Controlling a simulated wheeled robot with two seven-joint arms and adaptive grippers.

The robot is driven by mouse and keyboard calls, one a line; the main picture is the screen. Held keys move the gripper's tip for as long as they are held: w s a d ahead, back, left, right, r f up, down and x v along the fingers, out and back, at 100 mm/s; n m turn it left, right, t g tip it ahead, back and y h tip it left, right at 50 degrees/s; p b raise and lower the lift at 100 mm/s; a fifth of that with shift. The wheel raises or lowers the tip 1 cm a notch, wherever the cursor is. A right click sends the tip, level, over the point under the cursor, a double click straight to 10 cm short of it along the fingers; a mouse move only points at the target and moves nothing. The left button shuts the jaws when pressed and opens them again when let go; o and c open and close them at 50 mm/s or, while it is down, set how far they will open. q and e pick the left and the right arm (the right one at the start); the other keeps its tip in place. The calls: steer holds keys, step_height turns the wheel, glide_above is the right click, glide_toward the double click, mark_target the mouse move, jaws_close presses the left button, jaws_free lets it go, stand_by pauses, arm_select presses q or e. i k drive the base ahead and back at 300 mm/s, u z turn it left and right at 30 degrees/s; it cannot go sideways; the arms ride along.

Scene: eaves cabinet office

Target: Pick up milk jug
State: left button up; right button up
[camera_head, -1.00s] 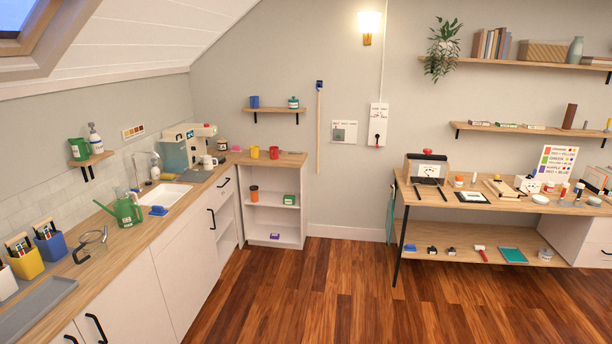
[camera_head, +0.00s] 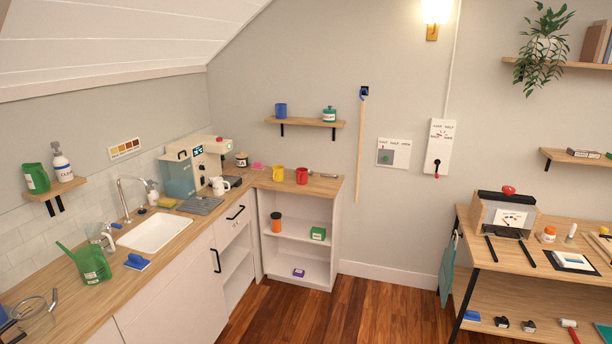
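A small white jug (camera_head: 219,186) with a handle stands upright on the wooden counter (camera_head: 118,262), in front of the coffee machine (camera_head: 195,165) in the back left corner. It looks like the milk jug, but it is too small to be sure. A clear jug-like vessel (camera_head: 101,236) stands nearer, left of the sink, partly behind the green watering can (camera_head: 91,264). Neither of my grippers shows in the head view.
A yellow mug (camera_head: 278,174) and a red mug (camera_head: 301,176) stand on the corner shelf unit. The wooden floor (camera_head: 350,314) between counter and workbench is clear.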

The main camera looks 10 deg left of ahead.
mark_target(220, 186)
steer(key=u, duration=0.2)
steer(key=i, duration=2.05)
steer(key=u, duration=0.15)
steer(key=i, duration=1.75)
